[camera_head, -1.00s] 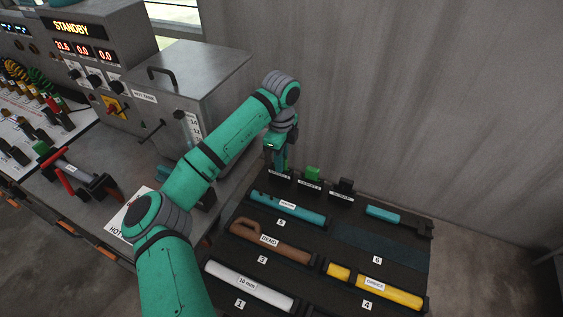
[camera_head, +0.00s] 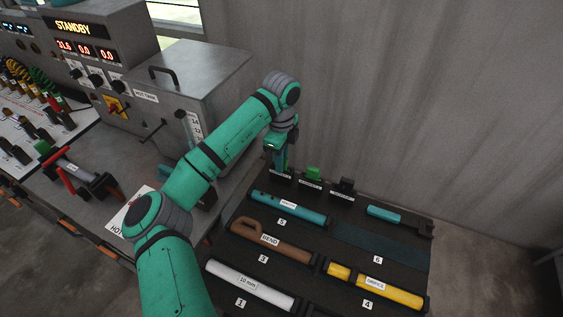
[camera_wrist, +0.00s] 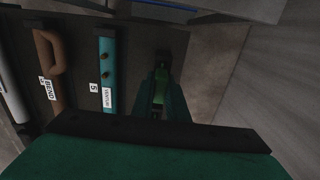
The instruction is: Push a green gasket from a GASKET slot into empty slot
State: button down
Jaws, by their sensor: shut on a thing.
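My gripper (camera_head: 279,164) points down at the leftmost slot in the back row of the dark tray. In the wrist view my gripper (camera_wrist: 161,105) is shut on a green gasket (camera_wrist: 161,78) between its dark green fingers. The head view hides that gasket behind the fingers. A second green gasket (camera_head: 313,173) stands in the middle labelled slot (camera_head: 311,184), just right of my gripper. A black holder (camera_head: 343,187) stands at the right end of this row; no green shows in it. The slot labels are too small to read.
The tray (camera_head: 415,262) also holds a teal tube (camera_head: 288,208), a brown bend (camera_head: 270,244), a white tube (camera_head: 249,287) and a yellow orifice piece (camera_head: 376,288). A grey metal box (camera_head: 200,85) stands left of my gripper. A grey wall (camera_head: 400,90) rises behind the tray.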

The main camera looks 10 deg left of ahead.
jog(key=shift+w+d+r, duration=0.1)
jog(key=shift+w+r, duration=0.05)
jog(key=shift+r, duration=5.15)
